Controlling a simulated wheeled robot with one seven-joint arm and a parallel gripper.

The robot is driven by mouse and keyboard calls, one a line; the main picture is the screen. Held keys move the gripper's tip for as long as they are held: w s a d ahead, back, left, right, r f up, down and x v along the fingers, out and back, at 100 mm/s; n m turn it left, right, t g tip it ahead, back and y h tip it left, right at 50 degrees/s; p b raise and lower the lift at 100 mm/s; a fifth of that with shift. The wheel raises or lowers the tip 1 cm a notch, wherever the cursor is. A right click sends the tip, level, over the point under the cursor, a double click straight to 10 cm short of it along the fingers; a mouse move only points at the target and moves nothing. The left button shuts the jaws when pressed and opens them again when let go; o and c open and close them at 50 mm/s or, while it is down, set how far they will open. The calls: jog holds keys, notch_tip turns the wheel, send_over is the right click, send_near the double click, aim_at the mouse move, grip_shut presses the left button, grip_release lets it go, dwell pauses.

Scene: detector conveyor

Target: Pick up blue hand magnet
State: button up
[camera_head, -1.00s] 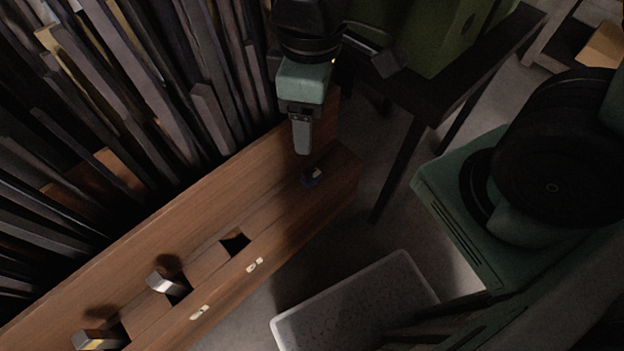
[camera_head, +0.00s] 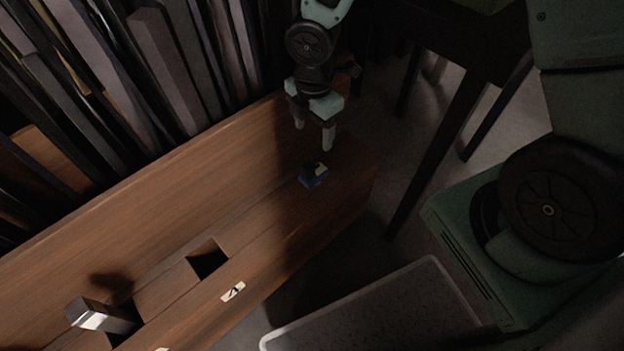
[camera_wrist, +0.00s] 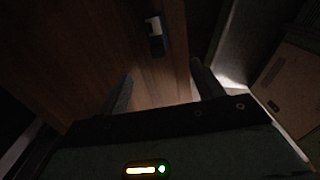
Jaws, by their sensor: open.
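The blue hand magnet (camera_head: 313,175) is a small dark blue block with a dark top. It rests on the right end of the wooden conveyor bench in the head view. In the wrist view the magnet (camera_wrist: 155,36) lies on the wood beyond the fingertips, with a pale patch on it. My gripper (camera_head: 313,137) is above and just behind the magnet in the head view, pointing down, its two fingers apart and empty. The fingers also show in the wrist view (camera_wrist: 160,84), spread to either side. The gripper does not touch the magnet.
The wooden bench (camera_head: 160,240) has a dark square opening (camera_head: 208,260) and a metal block (camera_head: 100,315) in a slot to the left. Tall dark slats stand behind it. A dark table (camera_head: 440,45) stands at right, and a grey speckled panel (camera_head: 375,305) lies in front.

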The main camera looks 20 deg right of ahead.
aim_at(313, 163)
notch_tip(313, 163, down, 11)
jog(key=b, duration=0.5)
jog(key=shift+f, duration=0.1)
jog(key=f+b, duration=0.2)
jog(key=f, duration=0.1)
jog(key=w+f+b, duration=0.1)
jog(key=f, duration=0.1)
jog(key=shift+f+b, duration=0.15)
jog(key=shift+b, duration=0.15)
jog(key=c, duration=1.2)
